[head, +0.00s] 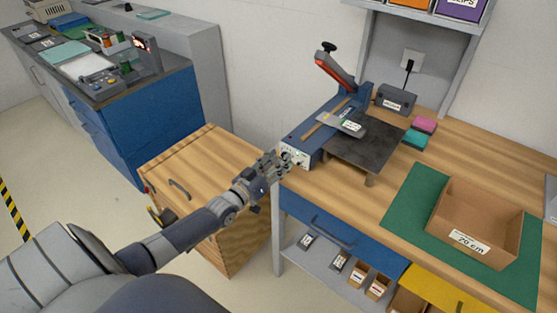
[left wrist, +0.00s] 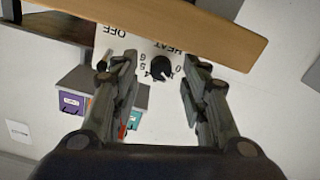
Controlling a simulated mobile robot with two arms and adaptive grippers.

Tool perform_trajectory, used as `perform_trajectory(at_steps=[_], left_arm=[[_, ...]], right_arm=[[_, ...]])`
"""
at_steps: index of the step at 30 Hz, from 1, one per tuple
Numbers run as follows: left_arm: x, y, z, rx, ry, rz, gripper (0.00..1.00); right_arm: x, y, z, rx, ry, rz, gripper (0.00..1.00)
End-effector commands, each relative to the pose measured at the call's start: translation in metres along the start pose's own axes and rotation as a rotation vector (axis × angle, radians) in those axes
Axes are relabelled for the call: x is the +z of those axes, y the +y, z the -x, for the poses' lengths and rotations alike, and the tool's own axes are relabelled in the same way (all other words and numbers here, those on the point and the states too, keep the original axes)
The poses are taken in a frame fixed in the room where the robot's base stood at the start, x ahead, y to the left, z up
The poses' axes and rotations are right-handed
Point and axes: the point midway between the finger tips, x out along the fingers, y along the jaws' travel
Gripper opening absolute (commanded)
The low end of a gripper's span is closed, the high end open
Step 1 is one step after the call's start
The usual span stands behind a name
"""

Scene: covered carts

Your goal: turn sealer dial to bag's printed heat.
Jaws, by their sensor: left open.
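The blue sealer (head: 308,140) stands at the left end of the wooden bench, its red-lined arm (head: 336,70) raised. A grey bag (head: 335,121) with a white label lies across it; its print is too small to read. In the left wrist view the black dial (left wrist: 158,68) sits on a white panel, upside down, with HEAT, OFF and several numbers; its exact setting is unclear. My left gripper (head: 284,159) is open at the sealer's front panel. Its fingers are on either side of the dial, apart from it as far as I can see. My right gripper is not in view.
A dark plate (head: 367,143) lies right of the sealer. Pink and teal blocks (head: 424,125) sit behind it. A cardboard box (head: 480,222) stands on a green mat (head: 408,205). A wooden cabinet (head: 205,160) is below and left of my gripper.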

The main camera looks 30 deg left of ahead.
Motion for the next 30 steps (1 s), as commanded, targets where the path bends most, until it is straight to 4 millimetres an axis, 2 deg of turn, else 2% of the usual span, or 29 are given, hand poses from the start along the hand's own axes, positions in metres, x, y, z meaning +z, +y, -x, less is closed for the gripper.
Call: perform_trajectory(at_steps=[4,12,14,18,30], left_arm=[[0.000,0.000,-0.006,-0.001,0.000,0.000,0.41],[0.000,0.000,-0.007,-0.001,-0.001,0.000,0.41],[0.000,0.000,-0.007,-0.001,-0.001,0.000,0.30],[0.000,0.000,-0.006,-0.001,-0.001,0.000,0.00],[0.000,0.000,-0.006,-0.001,-0.001,-0.049,0.00]], right_arm=[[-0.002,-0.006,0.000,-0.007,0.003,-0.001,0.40],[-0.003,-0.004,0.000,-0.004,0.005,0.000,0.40],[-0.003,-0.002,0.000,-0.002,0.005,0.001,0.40],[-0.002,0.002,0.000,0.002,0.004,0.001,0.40],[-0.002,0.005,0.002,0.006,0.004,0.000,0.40]])
